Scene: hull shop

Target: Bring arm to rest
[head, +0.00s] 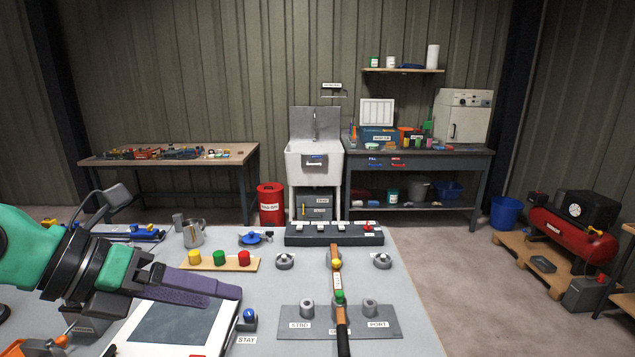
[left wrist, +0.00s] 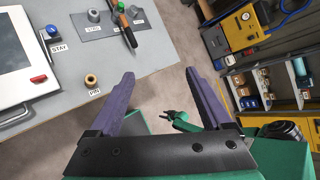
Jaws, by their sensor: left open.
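My left arm comes in from the left in the head view, over the near left part of the grey table (head: 405,300). Its gripper (head: 222,291) has purple fingers pointing right, above a white-framed device with a dark screen (head: 172,328). In the left wrist view the two purple fingers of the gripper (left wrist: 160,80) stand wide apart with nothing between them. Bare floor shows behind the gap.
A STAY switch (head: 249,319), a board with STBD and PORT posts (head: 385,328), a wooden-handled bar (head: 337,290), a row of coloured knobs (head: 219,262) and a metal jug (head: 193,235) are on the table. Floor right of the table is clear up to the red compressor (head: 560,232).

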